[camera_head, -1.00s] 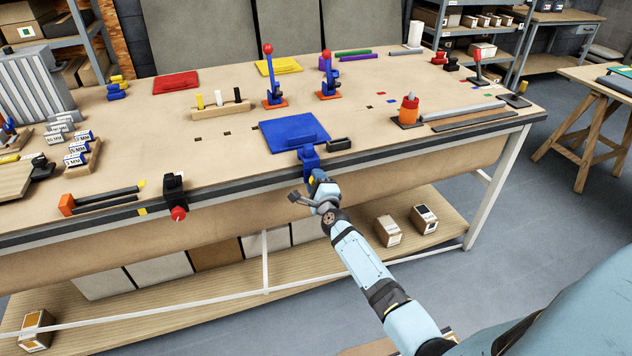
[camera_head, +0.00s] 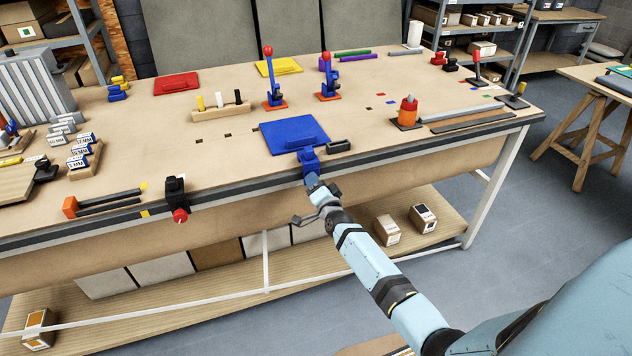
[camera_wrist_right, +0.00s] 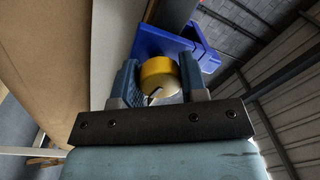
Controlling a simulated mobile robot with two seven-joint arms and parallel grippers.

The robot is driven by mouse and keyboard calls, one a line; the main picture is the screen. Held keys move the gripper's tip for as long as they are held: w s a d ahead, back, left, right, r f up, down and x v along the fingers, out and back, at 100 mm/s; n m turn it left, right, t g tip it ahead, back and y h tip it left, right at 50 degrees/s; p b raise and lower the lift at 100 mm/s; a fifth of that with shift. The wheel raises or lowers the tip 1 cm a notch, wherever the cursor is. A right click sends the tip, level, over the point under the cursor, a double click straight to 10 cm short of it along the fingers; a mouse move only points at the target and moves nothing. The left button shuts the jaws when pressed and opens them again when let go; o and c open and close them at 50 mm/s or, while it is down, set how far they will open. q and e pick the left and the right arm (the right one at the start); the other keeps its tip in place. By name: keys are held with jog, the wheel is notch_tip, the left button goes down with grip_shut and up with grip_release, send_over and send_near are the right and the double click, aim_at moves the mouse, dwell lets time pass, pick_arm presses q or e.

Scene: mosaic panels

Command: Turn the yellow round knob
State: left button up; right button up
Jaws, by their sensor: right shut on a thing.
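The yellow round knob (camera_wrist_right: 160,76) sits between the two fingers of my right gripper (camera_wrist_right: 158,84) in the right wrist view. The gripper is shut on it. Behind the knob is a blue clamp body (camera_wrist_right: 165,42), which in the head view (camera_head: 308,160) hangs on the front edge of the workbench. In the head view my right gripper (camera_head: 313,182) is at the bench's front edge, just below that blue body, and it hides the knob there. My left gripper is not in view.
The workbench (camera_head: 230,158) carries a blue plate (camera_head: 294,134), a black block (camera_head: 339,146) and two upright toggle clamps with red tips. A black clamp with a red knob (camera_head: 180,216) is on the front edge to the left. The floor in front is clear.

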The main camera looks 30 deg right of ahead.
jog(key=shift+n, duration=1.1)
jog(key=o, duration=0.9)
jog(key=v, duration=1.4)
jog(key=shift+d, duration=0.2)
